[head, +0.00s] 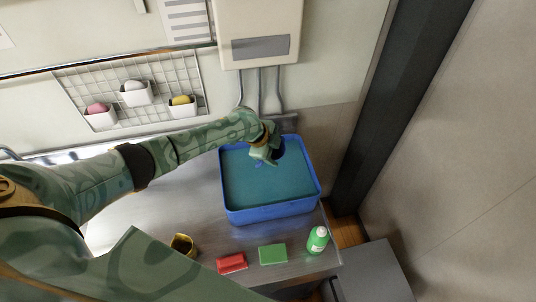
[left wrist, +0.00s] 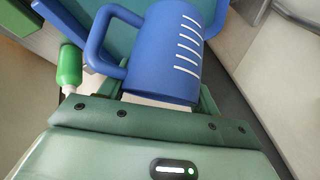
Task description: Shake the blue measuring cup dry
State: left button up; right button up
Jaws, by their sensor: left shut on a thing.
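The blue measuring cup (left wrist: 165,50), with white scale lines and a looped handle, fills the upper middle of the left wrist view. My left gripper (head: 265,155) is shut on it, over the blue tub (head: 270,213) of teal water in the head view. In the head view the cup is mostly hidden by the gripper, with only small blue bits showing. Whether it touches the water is hard to tell. My right gripper is not in view.
On the steel counter (head: 150,215) in front of the tub are a dark yellow cup-like thing (head: 183,245), a red block (head: 232,263), a green block (head: 273,254) and a green bottle (head: 317,240). A wall rack (head: 150,88) and a white heater box (head: 259,20) are behind.

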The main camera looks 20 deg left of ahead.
pick_arm(q)
notch_tip(320, 180, up, 3)
jog(key=shift+p, duration=1)
notch_tip(320, 180, down, 4)
jog(key=b, duration=0.3)
jog(key=shift+r, duration=0.1)
